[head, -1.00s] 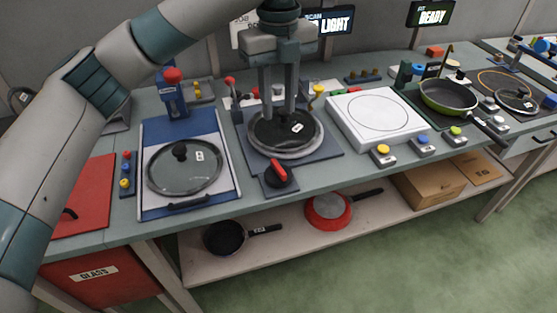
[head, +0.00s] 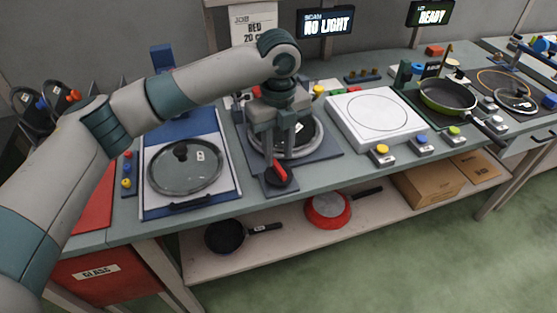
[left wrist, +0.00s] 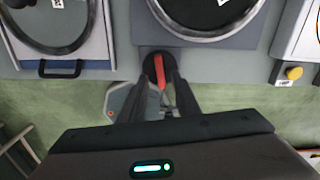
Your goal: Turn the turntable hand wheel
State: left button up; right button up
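The hand wheel (head: 283,181) is a black round knob with a red bar handle, on a dark bracket at the front of the turntable (head: 311,150). My left gripper (head: 280,160) points down above the wheel. In the left wrist view the red handle (left wrist: 159,72) lies between the two dark fingers (left wrist: 160,82), which stand apart on either side of it. I see no clear contact; the exact height above the handle cannot be told. The arm partly hides the turntable and its dark pan. My right gripper is not in view.
A blue-framed station with a glass lid (head: 185,167) stands left of the turntable, and a white plate unit (head: 375,115) with coloured buttons stands right. A red pan (head: 328,210) and a dark pan (head: 226,236) lie on the lower shelf. The floor in front is clear.

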aim_at(279, 167)
pick_arm(q)
jog(key=shift+f, duration=2.05)
grip_shut()
